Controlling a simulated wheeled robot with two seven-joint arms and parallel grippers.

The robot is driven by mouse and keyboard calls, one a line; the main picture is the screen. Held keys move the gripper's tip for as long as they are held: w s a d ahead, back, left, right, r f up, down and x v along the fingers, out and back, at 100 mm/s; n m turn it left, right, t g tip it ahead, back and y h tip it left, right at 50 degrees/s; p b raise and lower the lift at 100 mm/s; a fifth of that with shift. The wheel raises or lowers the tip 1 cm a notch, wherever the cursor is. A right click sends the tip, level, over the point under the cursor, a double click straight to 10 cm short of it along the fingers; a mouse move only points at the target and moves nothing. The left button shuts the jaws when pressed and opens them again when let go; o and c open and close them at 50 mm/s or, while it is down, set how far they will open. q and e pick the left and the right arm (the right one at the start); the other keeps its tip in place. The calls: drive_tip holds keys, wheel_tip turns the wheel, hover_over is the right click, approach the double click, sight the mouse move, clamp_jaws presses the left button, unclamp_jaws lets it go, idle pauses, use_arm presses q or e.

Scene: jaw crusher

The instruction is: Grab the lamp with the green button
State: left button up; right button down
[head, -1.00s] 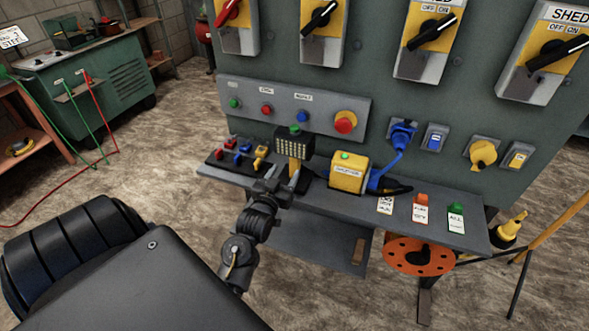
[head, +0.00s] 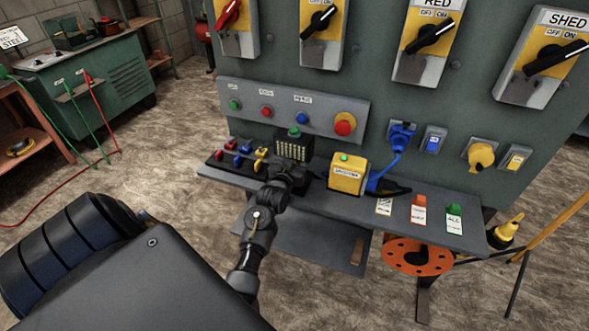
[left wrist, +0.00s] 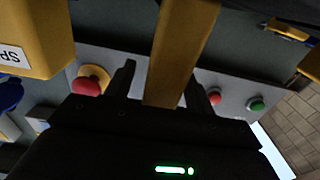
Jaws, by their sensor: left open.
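The lamp (head: 293,148) is a black block with a grid of pale lights and a green button (head: 294,132) on top. It stands on the panel's shelf. Its yellow handle (left wrist: 181,50) shows in the left wrist view and is hidden behind my gripper in the head view. My left gripper (head: 286,172) is in front of the lamp. In the left wrist view the open fingers (left wrist: 160,82) have the handle between them; whether they touch it I cannot tell. My right gripper is not in view.
A yellow box (head: 347,174) with a green button stands just right of the lamp. Small red, blue and yellow switches (head: 240,155) sit to its left. A red mushroom button (head: 344,124) is on the panel behind. Tagged red and green pieces lie further right on the shelf.

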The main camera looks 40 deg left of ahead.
sight(288, 142)
use_arm(q)
clamp_jaws()
idle(0.3)
drive_tip(key=shift+r, duration=0.1)
drive_tip(key=shift+r, duration=0.1)
drive_tip(key=shift+r, duration=0.2)
drive_tip(key=r, duration=0.3)
drive_tip(key=shift+s+r, duration=0.25)
drive_tip(key=shift+s, duration=0.15)
drive_tip(key=s+r, duration=0.4)
drive_tip(key=r, duration=0.1)
drive_tip(key=shift+s+d+r, duration=0.2)
drive_tip(key=shift+s+d, duration=0.1)
drive_tip(key=shift+d, duration=0.1)
drive_tip(key=s+d+r+b, duration=0.1)
drive_tip(key=s+r, duration=0.2)
drive_tip(key=s, duration=0.5)
drive_tip(key=shift+s+d+r, duration=0.2)
drive_tip(key=shift+d+r, duration=0.05)
drive_tip(key=shift+d, duration=0.05)
